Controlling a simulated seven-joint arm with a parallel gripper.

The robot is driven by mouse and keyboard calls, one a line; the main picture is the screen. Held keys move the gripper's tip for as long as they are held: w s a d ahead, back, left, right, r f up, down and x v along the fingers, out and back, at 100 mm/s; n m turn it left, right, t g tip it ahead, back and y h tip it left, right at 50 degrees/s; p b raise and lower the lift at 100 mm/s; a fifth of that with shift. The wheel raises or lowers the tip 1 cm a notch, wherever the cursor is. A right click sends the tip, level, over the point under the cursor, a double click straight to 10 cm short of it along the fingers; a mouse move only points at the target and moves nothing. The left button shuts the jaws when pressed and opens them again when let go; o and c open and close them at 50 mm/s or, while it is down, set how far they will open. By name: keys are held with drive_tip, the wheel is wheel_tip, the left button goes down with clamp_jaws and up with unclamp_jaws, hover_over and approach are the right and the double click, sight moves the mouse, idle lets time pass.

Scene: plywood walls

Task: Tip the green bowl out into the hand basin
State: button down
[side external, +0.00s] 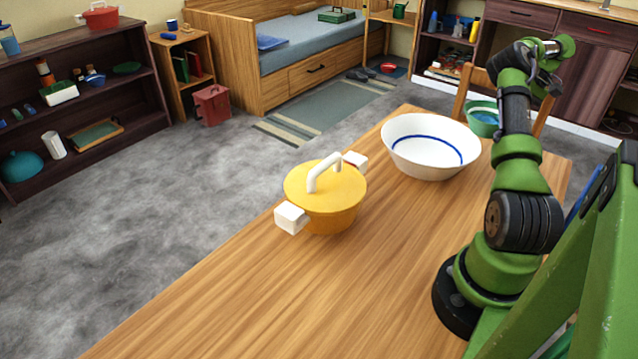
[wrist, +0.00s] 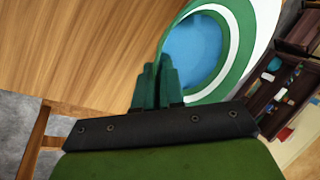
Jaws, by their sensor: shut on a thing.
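The green bowl (wrist: 242,62) has a white band inside and smooth blue contents that look like liquid. In the wrist view my gripper (wrist: 158,66) is shut on its near rim. In the side view the bowl (side external: 482,127) shows behind the basin's right side, looking roughly level; my arm hides its right part and the fingertips. The hand basin (side external: 430,166) is a wide white bowl with a blue ring inside, upright on the table. No contents show in it. A white surface past the bowl in the wrist view is probably the basin.
A yellow lidded pot (side external: 328,208) with white handles stands on the wooden table (side external: 240,310), left of and nearer than the basin. The table's front is clear. A wooden chair (side external: 463,92) stands behind the table's far end.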

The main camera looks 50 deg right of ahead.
drive_tip(key=shift+s+d, duration=0.3)
drive_tip(key=shift+s, duration=0.65)
drive_tip(key=shift+w+a+r+g+h, duration=0.3)
drive_tip(key=shift+w+a+r+g, duration=0.1)
drive_tip(key=shift+r, duration=0.25)
drive_tip(key=shift+w+a+r+g+h, duration=0.3)
drive_tip(key=shift+w+r, duration=0.1)
drive_tip(key=shift+r, duration=0.2)
drive_tip(key=shift+w+a+g+h, duration=0.25)
drive_tip(key=shift+w+g+h, duration=0.05)
drive_tip(key=shift+w+g, duration=0.1)
drive_tip(key=shift+w+a+r+g+h, duration=0.3)
drive_tip(key=shift+w+a+g+h, duration=0.45)
drive_tip(key=shift+w, duration=0.2)
drive_tip(key=shift+w+a+r+g+h, duration=0.1)
drive_tip(key=shift+w+a+g+h, duration=0.2)
drive_tip(key=shift+w+a+g, duration=0.3)
drive_tip(key=shift+w+a+g+h, duration=0.25)
drive_tip(key=shift+w+a+g, duration=0.15)
drive_tip(key=shift+w, duration=0.25)
drive_tip(key=shift+w+a+r+m+g+h, duration=0.15)
drive_tip(key=shift+w+a+r+g+h, duration=0.35)
drive_tip(key=shift+w+r+g+h, duration=0.25)
drive_tip(key=shift+w+a+r+m+g+h, duration=0.15)
drive_tip(key=shift+w+a+r+g+h, duration=0.5)
drive_tip(key=shift+r+g, duration=0.25)
idle(1.2)
